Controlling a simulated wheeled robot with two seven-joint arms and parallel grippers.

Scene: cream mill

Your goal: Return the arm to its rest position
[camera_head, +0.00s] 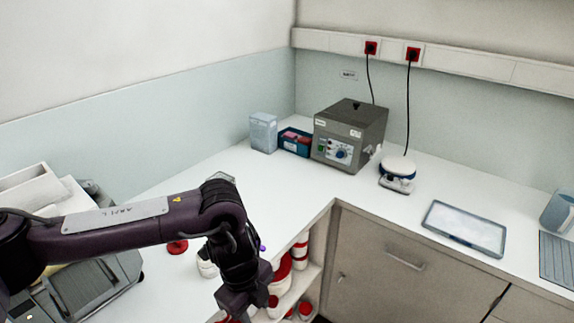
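My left arm (120,226) comes in from the left, raised over the white worktop, and bends down at the elbow. The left gripper (243,306) hangs at the bottom edge of the picture, in front of the worktop's inner corner and the open shelf. Its fingertips are not clearly visible, so I cannot tell whether it is open or shut or holds anything. My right arm and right gripper are not in view.
A white jar (207,268) and red lid (177,247) are close to my arm. Red-and-white tubs (300,250) fill the shelf. A grey machine (348,135), blue box (295,143), small white-topped device (397,172) and tray (464,229) stand farther back. The middle worktop is clear.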

